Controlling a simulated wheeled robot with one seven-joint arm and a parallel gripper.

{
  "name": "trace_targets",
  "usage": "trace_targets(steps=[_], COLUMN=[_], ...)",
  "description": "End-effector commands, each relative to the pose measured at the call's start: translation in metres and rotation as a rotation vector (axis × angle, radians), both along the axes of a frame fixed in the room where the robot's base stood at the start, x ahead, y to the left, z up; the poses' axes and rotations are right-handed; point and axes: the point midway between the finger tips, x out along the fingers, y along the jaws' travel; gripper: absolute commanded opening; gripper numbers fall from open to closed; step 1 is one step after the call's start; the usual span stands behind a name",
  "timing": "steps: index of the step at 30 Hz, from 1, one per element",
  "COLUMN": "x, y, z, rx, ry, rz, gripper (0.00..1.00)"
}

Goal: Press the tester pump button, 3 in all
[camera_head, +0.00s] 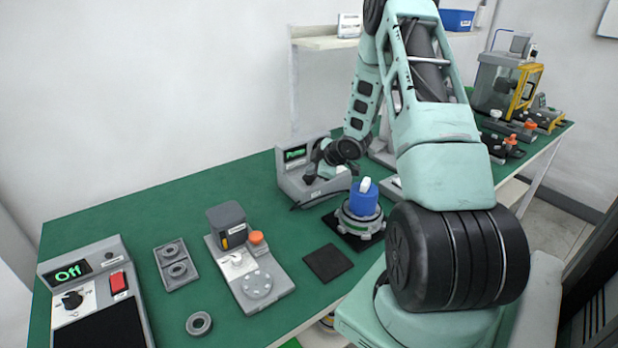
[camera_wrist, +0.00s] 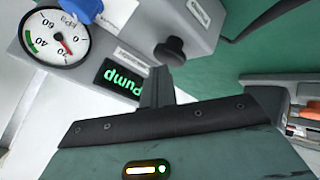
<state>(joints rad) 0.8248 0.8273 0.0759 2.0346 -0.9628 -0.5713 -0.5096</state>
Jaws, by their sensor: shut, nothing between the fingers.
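The tester (camera_head: 292,184) is a grey sloped box on the green table, with a small screen reading "Pump" in green. In the wrist view the tester (camera_wrist: 187,22) appears upside down, with a round pressure gauge (camera_wrist: 55,38), the lit screen (camera_wrist: 123,84) and a black round knob or button (camera_wrist: 170,51). I cannot read the labels beside it. My gripper (camera_head: 310,178) is at the tester's front in the head view. In the wrist view its shut, empty fingers (camera_wrist: 157,78) point toward the black button; whether they touch it I cannot tell.
A round hub motor with a blue top (camera_head: 364,200) stands on a black mat right of the tester. A grey fixture (camera_head: 275,277), a dark pad (camera_head: 328,263), a ring tray (camera_head: 160,252) and a box reading "Off" (camera_head: 125,268) lie left. The table's back left is clear.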

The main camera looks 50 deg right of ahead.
Motion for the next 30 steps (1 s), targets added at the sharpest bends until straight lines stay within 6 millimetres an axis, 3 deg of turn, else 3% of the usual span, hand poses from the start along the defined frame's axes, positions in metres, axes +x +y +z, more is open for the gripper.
trace_targets(steps=[30], x=[0.0], y=[0.0], z=[-0.012], rx=[0.001], ry=[0.001], rz=[0.001], gripper=[0.0])
